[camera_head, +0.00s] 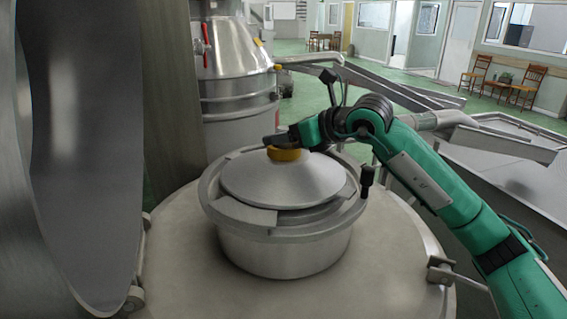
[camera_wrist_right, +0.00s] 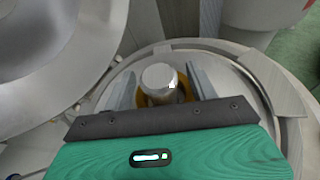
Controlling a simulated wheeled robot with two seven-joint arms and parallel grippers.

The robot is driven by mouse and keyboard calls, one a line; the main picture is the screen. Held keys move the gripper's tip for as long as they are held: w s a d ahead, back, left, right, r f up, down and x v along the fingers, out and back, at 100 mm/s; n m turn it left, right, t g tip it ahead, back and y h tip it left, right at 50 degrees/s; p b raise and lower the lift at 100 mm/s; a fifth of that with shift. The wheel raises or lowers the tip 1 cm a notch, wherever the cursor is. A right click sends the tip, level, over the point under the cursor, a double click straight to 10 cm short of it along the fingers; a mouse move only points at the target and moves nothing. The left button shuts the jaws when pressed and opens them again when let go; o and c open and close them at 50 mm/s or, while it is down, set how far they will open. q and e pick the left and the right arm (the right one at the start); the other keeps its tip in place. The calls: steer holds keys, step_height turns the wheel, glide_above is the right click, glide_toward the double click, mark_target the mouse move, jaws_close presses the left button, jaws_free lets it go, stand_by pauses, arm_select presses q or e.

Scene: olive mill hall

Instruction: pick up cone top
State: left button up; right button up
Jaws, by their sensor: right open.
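The cone top (camera_head: 283,181) is a grey metal cone sitting in a round metal bowl (camera_head: 285,257), with a yellow ring (camera_head: 285,154) around its peak. My right gripper (camera_head: 272,141) is at the peak, reaching in from the right. In the right wrist view, the two fingers of my right gripper (camera_wrist_right: 164,90) stand apart on either side of the cone top's round grey knob (camera_wrist_right: 158,77), with the yellow ring partly visible around it. The gripper is open. Whether a finger touches the knob cannot be told. My left gripper is not in view.
The bowl stands on a wide round metal lid (camera_head: 185,262). A steel machine with a red handle (camera_head: 206,46) rises behind it. A tall curved metal panel (camera_head: 85,130) fills the left side. Metal troughs (camera_head: 500,145) lie at the right. Chairs (camera_head: 475,73) are far back.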

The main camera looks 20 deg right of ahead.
jaws_close()
stand_by(1.4)
steer(key=shift+r, duration=0.25)
